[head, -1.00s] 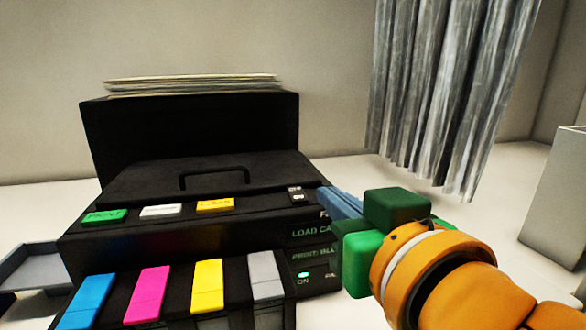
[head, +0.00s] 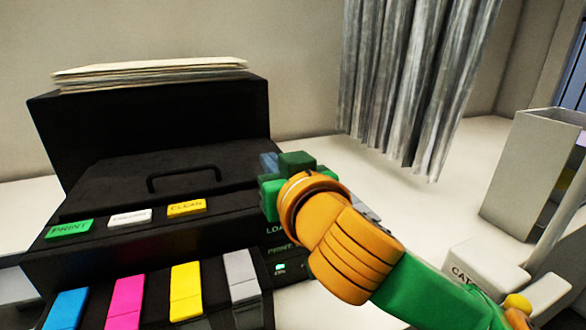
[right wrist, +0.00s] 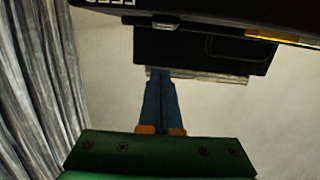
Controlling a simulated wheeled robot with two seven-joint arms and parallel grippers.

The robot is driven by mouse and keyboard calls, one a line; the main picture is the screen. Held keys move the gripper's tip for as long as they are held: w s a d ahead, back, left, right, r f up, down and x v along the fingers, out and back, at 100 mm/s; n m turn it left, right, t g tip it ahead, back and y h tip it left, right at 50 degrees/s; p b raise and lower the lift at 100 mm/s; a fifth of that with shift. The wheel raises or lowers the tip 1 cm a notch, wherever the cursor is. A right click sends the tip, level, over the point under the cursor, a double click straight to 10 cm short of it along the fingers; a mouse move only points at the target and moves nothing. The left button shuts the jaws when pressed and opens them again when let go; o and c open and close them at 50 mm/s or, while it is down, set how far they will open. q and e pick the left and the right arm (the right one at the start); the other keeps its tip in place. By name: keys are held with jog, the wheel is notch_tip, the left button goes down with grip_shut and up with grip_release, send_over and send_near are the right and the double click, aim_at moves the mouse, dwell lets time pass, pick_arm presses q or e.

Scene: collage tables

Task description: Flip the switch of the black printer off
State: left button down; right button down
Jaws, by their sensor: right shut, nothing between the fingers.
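The black printer (head: 120,175) stands at left in the head view, with a handled lid and green, white and yellow buttons on top. Its switch, at the right end of the top, is hidden behind my right gripper (head: 267,160) in this view. In the right wrist view the printer (right wrist: 205,45) fills the top, and a small grey piece (right wrist: 165,26) on its edge may be the switch. The blue fingers of my right gripper (right wrist: 159,76) are shut and empty, pointing toward the printer. I cannot tell whether they touch it. My left gripper is not in view.
Papers (head: 150,70) lie on the printer's back. Blue, magenta, yellow and grey cartridges (head: 185,290) line its front. A grey curtain (head: 410,80) hangs behind at right. A pale bin (head: 530,170) and a white box (head: 485,268) stand at right.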

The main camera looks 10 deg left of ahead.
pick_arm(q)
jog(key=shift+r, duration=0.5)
pick_arm(e)
jog(key=shift+w+a+f, duration=0.1)
jog(key=shift+w+f, duration=0.05)
jog(key=shift+f, duration=0.55)
jog(key=shift+w+a+f, duration=0.1)
jog(key=shift+w+f, duration=0.1)
jog(key=shift+f, duration=0.45)
jog(key=shift+w+a+f, duration=0.1)
jog(key=shift+w+f, duration=0.05)
jog(key=shift+f, duration=0.55)
